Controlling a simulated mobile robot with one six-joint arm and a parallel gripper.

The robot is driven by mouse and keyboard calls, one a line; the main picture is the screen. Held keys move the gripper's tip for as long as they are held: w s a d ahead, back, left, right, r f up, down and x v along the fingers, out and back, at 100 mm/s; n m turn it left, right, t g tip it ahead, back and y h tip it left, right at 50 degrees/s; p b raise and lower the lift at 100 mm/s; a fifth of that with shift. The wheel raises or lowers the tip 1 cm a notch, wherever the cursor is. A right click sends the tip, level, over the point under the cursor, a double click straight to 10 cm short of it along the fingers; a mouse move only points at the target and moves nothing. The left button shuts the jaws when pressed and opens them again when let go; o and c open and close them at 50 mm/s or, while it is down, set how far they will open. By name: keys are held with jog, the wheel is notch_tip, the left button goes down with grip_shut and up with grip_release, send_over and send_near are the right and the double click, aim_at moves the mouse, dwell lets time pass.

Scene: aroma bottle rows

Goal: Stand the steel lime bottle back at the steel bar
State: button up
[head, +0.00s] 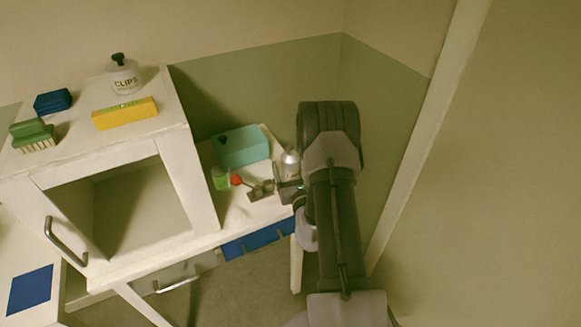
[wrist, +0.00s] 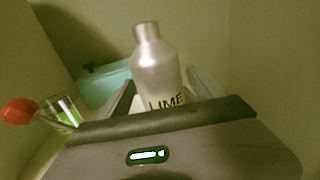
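The steel lime bottle (head: 290,162) is silvery with a narrow neck and rises just behind my gripper at the right end of the white counter. In the wrist view the bottle (wrist: 158,72) leans slightly, its LIME label partly cut off by the gripper body. My gripper (wrist: 160,84) has one finger on each side of the bottle; whether they press on it is unclear. The bottle's base is hidden. In the head view my gripper (head: 289,184) is small and partly covered by my arm. I cannot make out a steel bar for certain.
A grey piece with round spots (head: 261,190) lies left of my gripper. Beside it are a red ball (head: 236,181) and a green-filled glass (head: 221,179). A teal box (head: 243,147) stands behind. A white cabinet (head: 205,180) rises left; a wall is close at right.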

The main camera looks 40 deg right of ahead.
jog(key=shift+r, duration=0.25)
jog(key=b+v, duration=0.1)
jog(key=v, duration=1.1)
